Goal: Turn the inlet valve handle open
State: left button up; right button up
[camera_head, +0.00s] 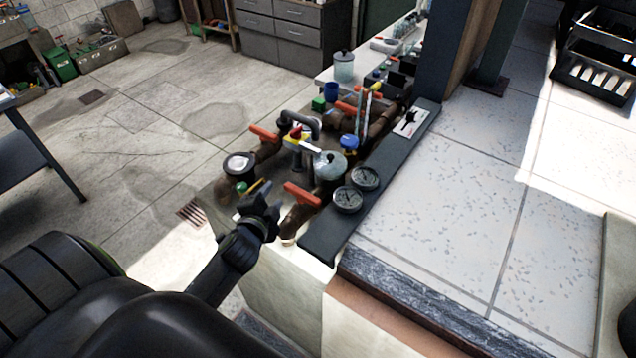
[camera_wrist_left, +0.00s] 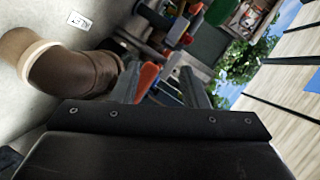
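Several orange lever handles sit on brown pipework on the pit ledge. The nearest orange handle (camera_head: 302,194) is by a brown pipe elbow at the ledge's near end; I cannot tell which handle is the inlet one. My left gripper (camera_head: 262,205) is just left of this nearest handle, with a gap between them in the head view. In the left wrist view, the two dark fingers (camera_wrist_left: 165,82) stand apart, and an orange handle (camera_wrist_left: 148,76) shows between them, seemingly beyond the tips. I see nothing held. My right gripper is not in view.
A brown pipe elbow (camera_wrist_left: 75,68) is close to the gripper in the wrist view. Two round gauges (camera_head: 348,199) lie on a dark strip right of the handle. A black-rimmed gauge (camera_head: 239,165) stands behind the gripper. The floor left of the ledge is mostly clear.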

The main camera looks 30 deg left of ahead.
pick_arm(q)
jog(key=w+d+r+m+t+h, duration=0.2)
jog(key=w+d+r+m+h, duration=0.3)
jog(key=r+m+h, duration=0.45)
jog(key=w+d+r+m+t+h, duration=0.2)
jog(key=w+d+r+m+h, duration=0.3)
jog(key=m, duration=0.7)
jog(key=m+g+y+p, duration=0.2)
jog(key=m+g+y, duration=0.4)
jog(key=m+g, duration=1.55)
send_near(306, 194)
jog(key=d+f+t+b, duration=0.1)
jog(key=f+b, duration=0.1)
jog(key=b, duration=0.2)
jog(key=s+f+m+b, duration=0.1)
jog(key=f+b, duration=0.2)
jog(key=s+d+f+m+t+b, duration=0.1)
jog(key=f+b, duration=0.1)
jog(key=b, duration=0.2)
jog(key=shift+s+d+f+t+b, duration=0.25)
jog(key=shift+d+f+t+b, duration=0.05)
jog(key=shift+d+t+b, duration=0.1)
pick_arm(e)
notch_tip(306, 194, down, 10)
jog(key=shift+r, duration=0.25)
pick_arm(q)
jog(key=shift+c, duration=0.3)
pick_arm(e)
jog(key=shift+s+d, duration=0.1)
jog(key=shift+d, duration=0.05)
